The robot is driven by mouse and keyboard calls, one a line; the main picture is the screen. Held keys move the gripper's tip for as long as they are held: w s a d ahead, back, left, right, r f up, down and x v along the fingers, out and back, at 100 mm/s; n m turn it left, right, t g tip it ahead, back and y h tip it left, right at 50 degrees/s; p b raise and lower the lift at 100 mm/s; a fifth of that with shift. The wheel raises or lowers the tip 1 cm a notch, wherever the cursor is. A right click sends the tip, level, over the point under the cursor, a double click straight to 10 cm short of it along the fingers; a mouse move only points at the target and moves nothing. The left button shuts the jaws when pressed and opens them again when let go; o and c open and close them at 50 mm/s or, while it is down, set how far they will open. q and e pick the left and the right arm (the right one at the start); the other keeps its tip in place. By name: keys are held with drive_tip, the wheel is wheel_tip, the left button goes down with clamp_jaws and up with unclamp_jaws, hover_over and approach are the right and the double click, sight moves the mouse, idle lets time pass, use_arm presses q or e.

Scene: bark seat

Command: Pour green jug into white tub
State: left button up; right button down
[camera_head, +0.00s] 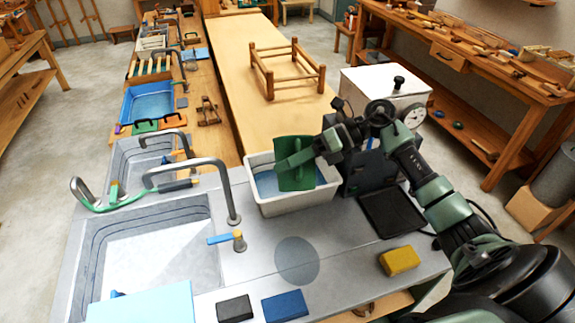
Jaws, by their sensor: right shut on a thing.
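The green jug (294,176) is over the white tub (292,205) near the middle of the head view. The jug appears tilted, and its mouth is hard to make out. The tub stands on the grey counter, and blue shows inside it to the left of the jug. My right gripper (318,148) is shut on the jug at its right side, above the tub's right rim. Whether any liquid is leaving the jug cannot be seen. My left gripper is out of the picture.
A dark box (366,174) and a black tray (391,211) stand right of the tub. A yellow sponge (399,261) lies at the right front. A tall faucet (228,190) rises left of the tub beside the sink. A wooden frame (288,70) sits behind.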

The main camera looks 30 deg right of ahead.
drive_tip(key=shift+w+d+r+m+p, duration=0.1)
drive_tip(key=shift+w+r+m+p, duration=0.15)
drive_tip(key=shift+r+p, duration=0.35)
drive_tip(key=shift+r+y, duration=0.3)
drive_tip(key=shift+r, duration=0.1)
drive_tip(key=shift+w+d+r+m+g+p, duration=0.15)
drive_tip(key=shift+w+r+m+g+p, duration=0.15)
drive_tip(key=shift+r+p, duration=0.2)
drive_tip(key=shift+w+d+r+m+g+p, duration=0.1)
drive_tip(key=shift+r+m+g+p, duration=0.1)
drive_tip(key=shift+r+m+p, duration=0.3)
drive_tip(key=shift+w+r+y, duration=0.1)
drive_tip(key=shift+r+y, duration=0.2)
drive_tip(key=shift+w+d+r, duration=0.1)
drive_tip(key=shift+w, duration=0.05)
drive_tip(key=shift+w+d+r+m+g, duration=0.35)
drive_tip(key=shift+w+r+m, duration=0.1)
drive_tip(key=shift+w, duration=0.25)
drive_tip(key=shift+w+r, duration=0.1)
